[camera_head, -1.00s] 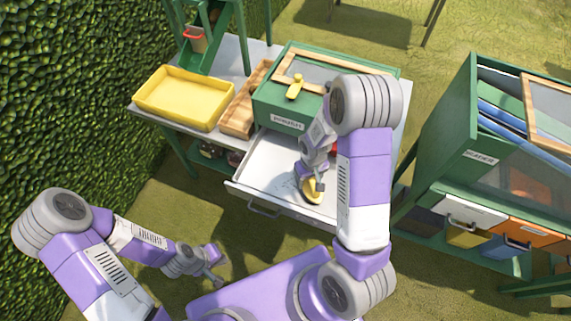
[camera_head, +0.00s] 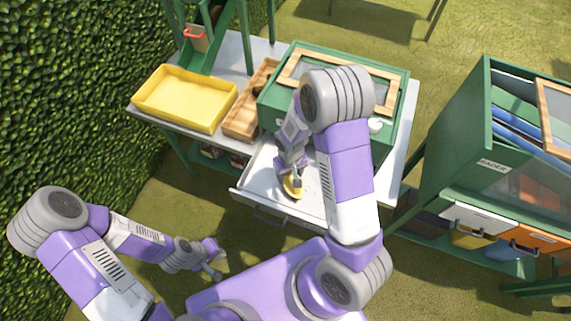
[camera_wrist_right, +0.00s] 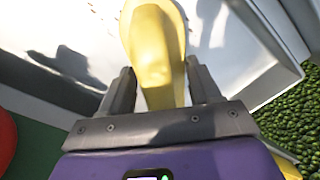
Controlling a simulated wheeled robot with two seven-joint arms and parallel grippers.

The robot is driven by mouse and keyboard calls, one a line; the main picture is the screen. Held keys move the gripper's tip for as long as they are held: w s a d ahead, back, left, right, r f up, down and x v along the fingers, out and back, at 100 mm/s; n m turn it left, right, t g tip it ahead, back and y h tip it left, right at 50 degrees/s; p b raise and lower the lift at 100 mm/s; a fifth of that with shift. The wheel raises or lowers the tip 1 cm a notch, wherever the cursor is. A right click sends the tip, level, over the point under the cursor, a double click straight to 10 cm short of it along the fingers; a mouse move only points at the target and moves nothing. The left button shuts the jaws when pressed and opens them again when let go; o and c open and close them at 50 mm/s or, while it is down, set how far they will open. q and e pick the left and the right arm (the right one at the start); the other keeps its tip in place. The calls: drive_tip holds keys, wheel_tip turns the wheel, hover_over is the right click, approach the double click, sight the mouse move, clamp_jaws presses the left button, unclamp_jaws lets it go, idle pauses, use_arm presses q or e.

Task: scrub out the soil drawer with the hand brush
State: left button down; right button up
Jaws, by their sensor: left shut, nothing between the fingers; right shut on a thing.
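The white soil drawer (camera_head: 262,179) is pulled out from the green cabinet (camera_head: 270,112) on the grey table. My right gripper (camera_head: 294,178) is down inside the drawer, shut on the yellow hand brush (camera_head: 292,188). In the right wrist view the yellow brush (camera_wrist_right: 155,45) stands between the two fingers, over the white drawer floor (camera_wrist_right: 85,30) with a few dark specks. The brush's bristles are hidden. My left gripper (camera_head: 216,268) is shut and empty, low at the left, away from the table.
A yellow tray (camera_head: 185,98) and a wooden tray (camera_head: 243,124) stand on the table left of the cabinet. A green cabinet with coloured drawers (camera_head: 482,218) stands at the right. A hedge (camera_head: 70,100) borders the left side. Grass lies in front of the drawer.

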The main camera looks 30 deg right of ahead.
drive_tip(key=r, duration=0.1)
drive_tip(key=r+p, duration=0.2)
drive_tip(key=r, duration=0.1)
drive_tip(key=shift+s, duration=0.25)
drive_tip(key=shift+w+r+p, duration=0.15)
drive_tip(key=shift+r+p, duration=0.4)
drive_tip(key=shift+r, duration=0.05)
drive_tip(key=shift+r+p, duration=1)
drive_tip(key=shift+r, duration=0.3)
